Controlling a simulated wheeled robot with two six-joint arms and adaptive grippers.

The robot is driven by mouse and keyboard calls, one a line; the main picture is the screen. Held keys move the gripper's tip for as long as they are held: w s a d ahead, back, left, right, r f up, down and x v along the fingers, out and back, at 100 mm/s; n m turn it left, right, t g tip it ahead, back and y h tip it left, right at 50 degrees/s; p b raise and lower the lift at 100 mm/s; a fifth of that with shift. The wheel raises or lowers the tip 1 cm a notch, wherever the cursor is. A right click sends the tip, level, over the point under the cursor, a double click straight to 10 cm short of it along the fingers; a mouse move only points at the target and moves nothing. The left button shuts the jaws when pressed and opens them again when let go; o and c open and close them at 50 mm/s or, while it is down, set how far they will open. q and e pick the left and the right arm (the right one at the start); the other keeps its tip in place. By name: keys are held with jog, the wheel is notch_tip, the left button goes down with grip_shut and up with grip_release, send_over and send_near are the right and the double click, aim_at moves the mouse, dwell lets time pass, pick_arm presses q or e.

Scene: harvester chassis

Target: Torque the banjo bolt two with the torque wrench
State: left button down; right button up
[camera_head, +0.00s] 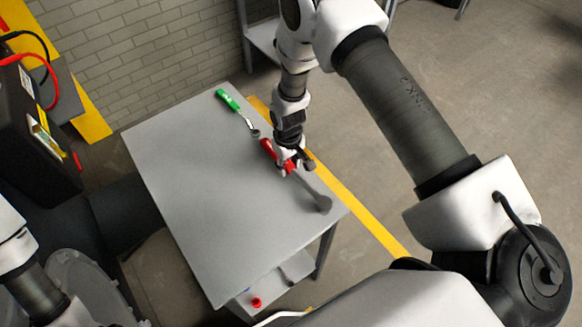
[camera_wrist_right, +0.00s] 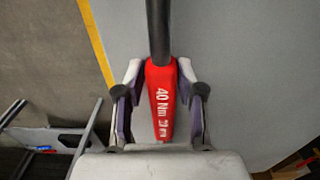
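The torque wrench (camera_head: 323,203) has a red handle and a dark grey shaft and appears to lie on the grey table. Its red handle (camera_wrist_right: 160,100), marked 40 Nm, shows in the right wrist view with the shaft running up. My right gripper (camera_head: 292,163) is over the handle. In the wrist view its fingers (camera_wrist_right: 160,88) stand on either side of the handle, with gaps at the pads, so it looks open around it. My left arm shows at the lower left, but its gripper is out of view. I cannot make out banjo bolt two.
A green-handled tool (camera_head: 230,100) lies at the table's far end. The grey table (camera_head: 200,210) is clear on its left and near parts. A small red item (camera_head: 257,302) is on its lower shelf. A black box with cables (camera_head: 35,130) stands at the left.

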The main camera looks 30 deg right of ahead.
grip_shut()
jog(key=shift+w+a, duration=0.1)
jog(key=shift+r, duration=0.1)
